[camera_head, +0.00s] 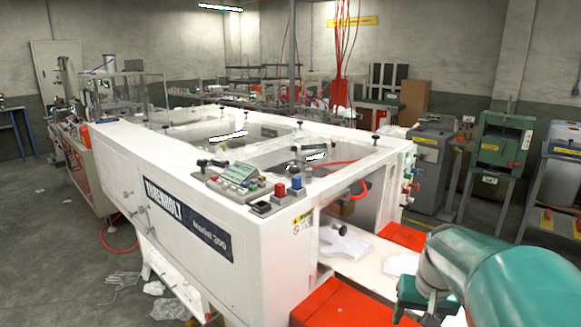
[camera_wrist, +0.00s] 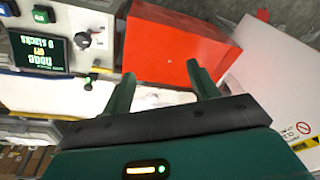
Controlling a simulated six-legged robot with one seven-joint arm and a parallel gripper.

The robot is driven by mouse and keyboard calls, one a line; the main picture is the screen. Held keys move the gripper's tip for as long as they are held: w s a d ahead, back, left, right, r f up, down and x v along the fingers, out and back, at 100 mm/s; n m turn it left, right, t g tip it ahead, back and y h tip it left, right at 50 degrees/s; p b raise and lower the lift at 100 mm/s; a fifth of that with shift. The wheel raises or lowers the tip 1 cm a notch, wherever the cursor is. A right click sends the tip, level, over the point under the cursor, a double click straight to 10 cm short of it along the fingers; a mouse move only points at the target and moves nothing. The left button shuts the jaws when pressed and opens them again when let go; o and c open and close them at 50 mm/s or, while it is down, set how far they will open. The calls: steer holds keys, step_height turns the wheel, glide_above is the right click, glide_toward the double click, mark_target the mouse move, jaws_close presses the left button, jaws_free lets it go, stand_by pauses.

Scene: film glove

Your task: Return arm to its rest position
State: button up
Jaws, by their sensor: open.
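My teal arm (camera_head: 490,275) reaches in from the lower right in the head view, bent near the front end of a white machine (camera_head: 230,200). My gripper (camera_wrist: 160,70) shows in the wrist view with its two dark green fingers apart and nothing between them. Behind the fingers are a red box (camera_wrist: 180,38) and a pale surface; I cannot tell whether the fingers touch either. In the head view the fingers cannot be made out clearly.
A red cover (camera_head: 350,305) lies close left of my arm. White gloves (camera_head: 345,245) lie on the machine's outfeed. A control panel with a screen (camera_wrist: 50,55) and knob (camera_wrist: 85,38) is left of my fingers. Grey and green machines (camera_head: 500,150) stand at the right. Floor is open at left.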

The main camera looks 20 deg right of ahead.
steer(key=s+a+r+n+t, duration=0.1)
steer(key=a+r+n, duration=0.1)
steer(key=a, duration=1.1)
steer(key=s+a+r+n+t, duration=0.2)
steer(key=a+r+n, duration=0.1)
steer(key=a, duration=1)
steer(key=shift+s+r+n+y, duration=0.15)
steer(key=shift+n+y, duration=0.15)
steer(key=shift+n, duration=0.6)
